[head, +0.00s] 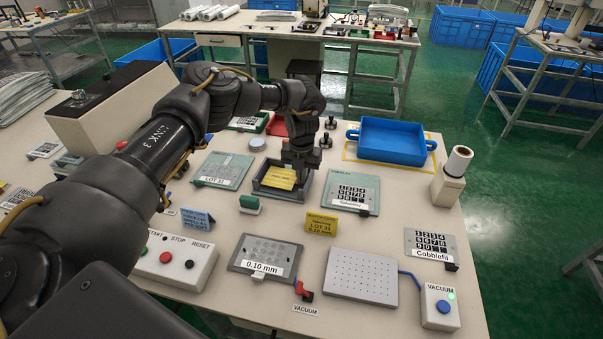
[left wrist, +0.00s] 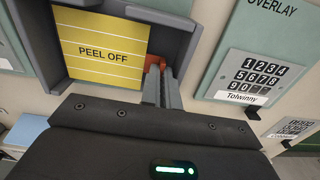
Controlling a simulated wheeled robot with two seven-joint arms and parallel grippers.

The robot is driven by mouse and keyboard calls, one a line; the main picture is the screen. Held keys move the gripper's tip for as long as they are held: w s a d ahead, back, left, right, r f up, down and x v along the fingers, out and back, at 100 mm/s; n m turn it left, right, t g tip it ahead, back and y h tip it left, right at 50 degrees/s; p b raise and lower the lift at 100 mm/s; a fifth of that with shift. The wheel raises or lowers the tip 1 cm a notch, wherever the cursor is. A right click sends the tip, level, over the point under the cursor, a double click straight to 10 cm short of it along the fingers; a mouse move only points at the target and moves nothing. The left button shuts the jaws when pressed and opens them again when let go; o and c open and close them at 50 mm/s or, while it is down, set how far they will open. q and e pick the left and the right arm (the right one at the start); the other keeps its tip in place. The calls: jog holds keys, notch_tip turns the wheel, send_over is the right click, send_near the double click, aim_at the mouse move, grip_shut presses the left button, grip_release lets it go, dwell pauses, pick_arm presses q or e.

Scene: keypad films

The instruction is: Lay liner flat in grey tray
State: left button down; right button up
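The yellow liner (head: 278,178), marked PEEL OFF in the left wrist view (left wrist: 100,48), is inside the walls of the grey tray (head: 262,191). It looks about level; I cannot tell whether all of it touches the floor. An orange tab (left wrist: 155,61) shows at its right edge. My left gripper (head: 299,178) points down at the tray's right side. In the left wrist view its fingers (left wrist: 162,80) are close together at the tab and seem shut on it. The tray also shows in the left wrist view (left wrist: 178,40). My right gripper is not in view.
A Tolwinny overlay (head: 368,183) lies right of the tray and a LOT 31 sheet (head: 229,166) left. A yellow LOT 31 sign (head: 321,224) and a green-topped block (head: 250,205) stand in front.

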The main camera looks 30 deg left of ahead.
pick_arm(q)
jog(key=shift+f, duration=0.65)
dwell(0.5)
jog(key=c, duration=2.1)
grip_release()
jog(key=o, duration=0.5)
jog(key=shift+r, duration=0.1)
notch_tip(320, 180, up, 11)
jog(key=shift+f+b, duration=0.15)
jog(key=shift+b, duration=0.95)
